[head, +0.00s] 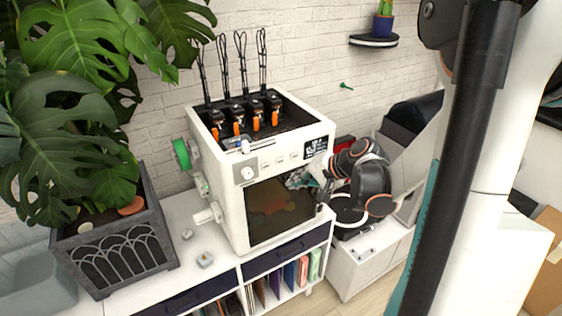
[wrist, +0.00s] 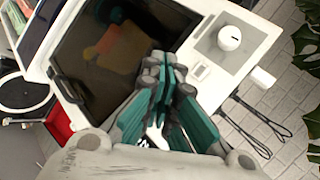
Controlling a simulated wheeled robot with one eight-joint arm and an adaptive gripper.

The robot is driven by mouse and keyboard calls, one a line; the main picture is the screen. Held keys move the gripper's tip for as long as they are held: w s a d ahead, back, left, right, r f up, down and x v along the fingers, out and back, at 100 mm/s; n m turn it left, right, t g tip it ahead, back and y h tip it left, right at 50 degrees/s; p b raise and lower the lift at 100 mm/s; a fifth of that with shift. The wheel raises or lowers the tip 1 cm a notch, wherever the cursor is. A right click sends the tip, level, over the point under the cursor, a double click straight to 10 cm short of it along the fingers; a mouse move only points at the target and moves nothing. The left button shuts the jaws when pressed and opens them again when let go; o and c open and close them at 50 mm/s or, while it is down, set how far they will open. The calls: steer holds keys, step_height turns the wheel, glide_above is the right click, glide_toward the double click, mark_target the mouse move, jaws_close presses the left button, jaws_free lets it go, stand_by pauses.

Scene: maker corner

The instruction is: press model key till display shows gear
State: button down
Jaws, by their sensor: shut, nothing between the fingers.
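The white printer-like machine (head: 290,205) stands on a cabinet. Its front panel has a round knob (head: 248,173), several small pale keys (head: 280,159) in a row, and a dark display (head: 315,147) at the right end. White marks show on the display, too small to read. My gripper (head: 298,181) is shut and empty, below the keys and display at the upper right of the machine's door. In the wrist view its teal fingers (wrist: 165,78) are together and cover part of the panel. The knob (wrist: 229,37) and one key (wrist: 200,70) show beside them. I cannot tell whether the fingertips touch the panel.
A large leafy plant in a grey planter (head: 115,250) stands left of the machine. A green spool (head: 182,154) sits on the machine's left side. Small items (head: 205,260) lie on the cabinet top. A lower white cabinet (head: 365,262) is at the right.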

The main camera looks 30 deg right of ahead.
steer(key=shift+w+a, duration=0.1)
steer(key=shift+w, duration=2.75)
steer(key=shift+w, duration=0.1)
steer(key=shift+w+b, duration=0.3)
steer(key=shift+w, duration=0.4)
steer(key=shift+s, duration=0.8)
steer(key=s+b, duration=0.1)
steer(key=s, duration=0.4)
